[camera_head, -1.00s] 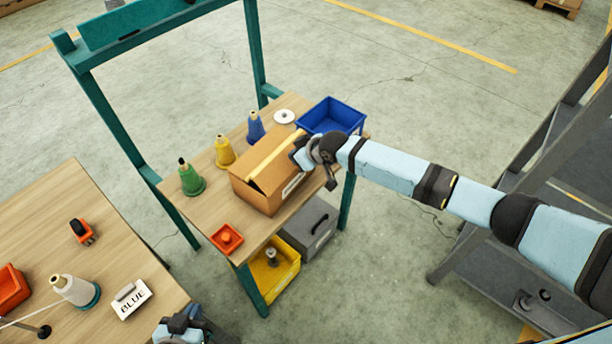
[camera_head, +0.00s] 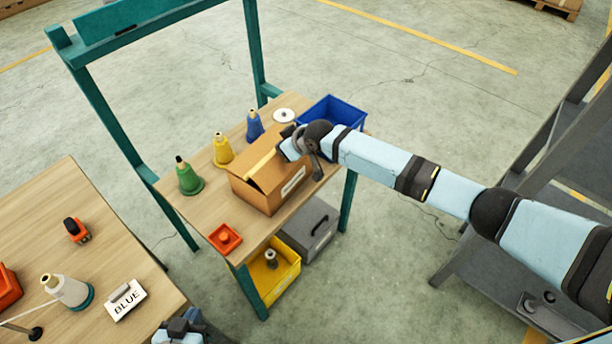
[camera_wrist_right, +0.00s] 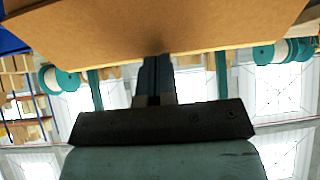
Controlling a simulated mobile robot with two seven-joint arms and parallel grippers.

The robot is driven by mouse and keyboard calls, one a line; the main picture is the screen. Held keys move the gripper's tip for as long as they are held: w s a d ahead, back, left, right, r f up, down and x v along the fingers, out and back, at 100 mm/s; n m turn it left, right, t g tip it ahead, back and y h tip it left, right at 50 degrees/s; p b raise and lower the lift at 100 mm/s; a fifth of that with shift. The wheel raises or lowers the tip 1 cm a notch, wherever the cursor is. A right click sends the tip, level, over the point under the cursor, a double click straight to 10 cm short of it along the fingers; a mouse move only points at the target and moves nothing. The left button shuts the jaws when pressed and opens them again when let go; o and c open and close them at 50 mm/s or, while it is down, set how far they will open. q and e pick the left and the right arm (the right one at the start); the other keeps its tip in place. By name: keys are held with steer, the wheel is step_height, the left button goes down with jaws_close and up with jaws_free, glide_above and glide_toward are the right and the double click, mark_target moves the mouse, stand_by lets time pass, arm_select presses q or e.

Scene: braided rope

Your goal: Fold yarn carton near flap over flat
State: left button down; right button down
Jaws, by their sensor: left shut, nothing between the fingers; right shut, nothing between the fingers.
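The brown yarn carton (camera_head: 262,192) sits on the wooden bench, with a white label (camera_head: 293,181) on its near right side. A pale strip (camera_head: 260,163) runs along its top, and a dark gap shows under the top edge at its left end. My right gripper (camera_head: 287,146) is at the carton's far right top. In the right wrist view its shut fingers (camera_wrist_right: 157,80) reach a broad cardboard panel (camera_wrist_right: 150,30); I cannot tell whether they touch it. My left gripper (camera_head: 178,327) is low at the bottom edge, shut and empty, away from the carton.
Green (camera_head: 188,178), yellow (camera_head: 222,150) and blue (camera_head: 255,126) cones stand left of the carton. A blue bin (camera_head: 345,112) is behind it, an orange tray (camera_head: 225,238) in front. A second table (camera_head: 60,225) is at left.

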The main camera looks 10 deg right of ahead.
steer(key=shift+f, duration=0.4)
steer(key=shift+f+b, duration=0.45)
steer(key=shift+f, duration=0.15)
steer(key=shift+f+b, duration=0.4)
steer(key=shift+f, duration=0.2)
step_height(320, 180, up, 5)
steer(key=p, duration=0.4)
steer(key=shift+r+p, duration=0.35)
steer(key=shift+r, duration=0.75)
